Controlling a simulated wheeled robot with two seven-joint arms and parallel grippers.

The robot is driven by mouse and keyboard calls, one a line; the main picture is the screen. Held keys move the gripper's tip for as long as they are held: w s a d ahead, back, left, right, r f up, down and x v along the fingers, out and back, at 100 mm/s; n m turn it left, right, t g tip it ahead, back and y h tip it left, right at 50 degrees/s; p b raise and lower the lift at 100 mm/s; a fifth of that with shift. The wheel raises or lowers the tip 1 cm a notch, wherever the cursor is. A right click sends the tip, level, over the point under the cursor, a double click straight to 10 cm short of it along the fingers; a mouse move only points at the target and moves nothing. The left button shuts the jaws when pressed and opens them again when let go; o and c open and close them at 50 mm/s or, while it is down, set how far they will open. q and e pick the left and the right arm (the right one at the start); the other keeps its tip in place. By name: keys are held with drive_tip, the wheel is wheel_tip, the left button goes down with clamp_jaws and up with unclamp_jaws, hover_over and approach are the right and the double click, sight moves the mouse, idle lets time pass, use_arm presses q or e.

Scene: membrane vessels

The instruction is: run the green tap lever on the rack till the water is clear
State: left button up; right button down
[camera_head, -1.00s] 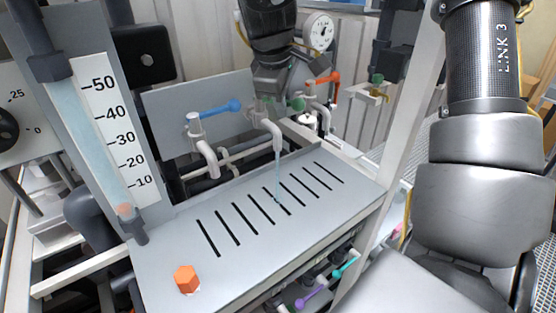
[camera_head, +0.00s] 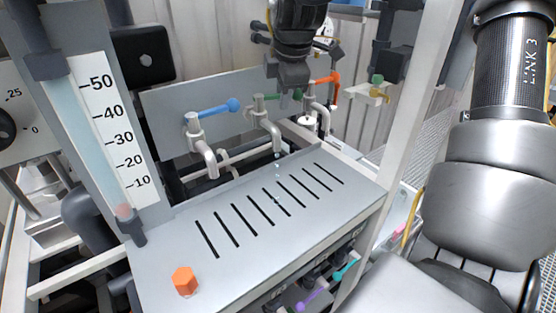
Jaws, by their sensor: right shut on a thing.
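The green tap lever (camera_head: 283,97) sits on the middle tap (camera_head: 260,112) of the rack, and most of it is hidden behind my gripper. My right gripper (camera_head: 288,82) comes down from the top and is shut on the lever; the fingertips are partly hard to make out. A few clear drops (camera_head: 277,180) hang in the air below the middle spout, over the slotted grey tray (camera_head: 230,270). My left gripper is not in view.
A tap with a blue lever (camera_head: 220,108) stands to the left and one with an orange lever (camera_head: 328,79) to the right. An orange hexagonal knob (camera_head: 184,281) sits on the tray's front. A scaled column (camera_head: 112,130) stands at the left. A white post (camera_head: 410,120) rises at the right.

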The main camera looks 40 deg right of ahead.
drive_tip(key=shift+w+d+n, duration=0.1)
drive_tip(key=shift+w+n, duration=0.05)
drive_tip(key=shift+n, duration=0.25)
drive_tip(key=n, duration=0.1)
drive_tip(key=w+n+y+p, duration=0.1)
drive_tip(key=n, duration=0.2)
drive_tip(key=shift+w+d+t+y+p, duration=0.2)
drive_tip(key=shift+w+t+y+p, duration=0.1)
drive_tip(key=shift+y, duration=0.1)
drive_tip(key=c, duration=1.6)
unclamp_jaws()
drive_tip(key=shift+w, duration=0.1)
drive_tip(key=shift+o, duration=1.1)
drive_tip(key=shift+w, duration=0.1)
drive_tip(key=b+v, duration=0.3)
drive_tip(key=v, duration=0.7)
drive_tip(key=shift+r, duration=0.35)
